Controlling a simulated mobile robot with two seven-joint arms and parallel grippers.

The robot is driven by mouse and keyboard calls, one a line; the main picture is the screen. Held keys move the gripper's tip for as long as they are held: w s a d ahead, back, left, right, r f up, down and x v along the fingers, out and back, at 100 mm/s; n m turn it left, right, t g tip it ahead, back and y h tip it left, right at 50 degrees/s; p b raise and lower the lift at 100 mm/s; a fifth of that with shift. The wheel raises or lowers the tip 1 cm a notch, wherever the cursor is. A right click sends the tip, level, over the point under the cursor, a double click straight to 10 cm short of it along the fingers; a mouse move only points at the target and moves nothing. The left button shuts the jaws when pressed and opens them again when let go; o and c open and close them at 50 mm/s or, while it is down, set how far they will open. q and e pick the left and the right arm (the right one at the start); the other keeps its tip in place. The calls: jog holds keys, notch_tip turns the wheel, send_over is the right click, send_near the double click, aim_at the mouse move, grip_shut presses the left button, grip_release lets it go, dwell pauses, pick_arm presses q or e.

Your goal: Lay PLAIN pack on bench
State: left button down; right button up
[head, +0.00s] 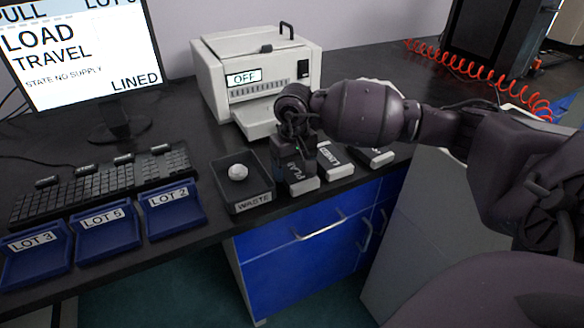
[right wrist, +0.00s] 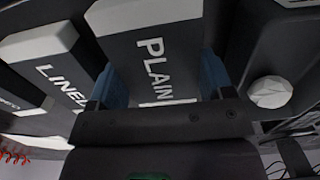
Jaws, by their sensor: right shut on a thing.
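The PLAIN pack (head: 301,186) is a dark block with a pale end and white lettering. It is at the bench's front edge, between the waste tray and the LINED pack (head: 336,165). My right gripper (head: 299,150) comes down over it from above. In the right wrist view the blue fingertips sit on both sides of the PLAIN pack (right wrist: 155,58), shut on it. I cannot tell whether its underside touches the bench (head: 215,140). The LINED pack (right wrist: 60,75) also shows beside it there. My left gripper is not in view.
The black WASTE tray (head: 251,203) with a pale round lump (head: 237,172) stands just left of the PLAIN pack. Another pack (head: 379,158) lies right of LINED. Behind are the white instrument (head: 215,75) reading OFF, and at left a keyboard (head: 90,185) and blue lot trays (head: 172,220).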

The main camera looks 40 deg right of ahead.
jog(key=shift+f, duration=0.1)
jog(key=shift+f, duration=0.15)
jog(key=o, duration=1)
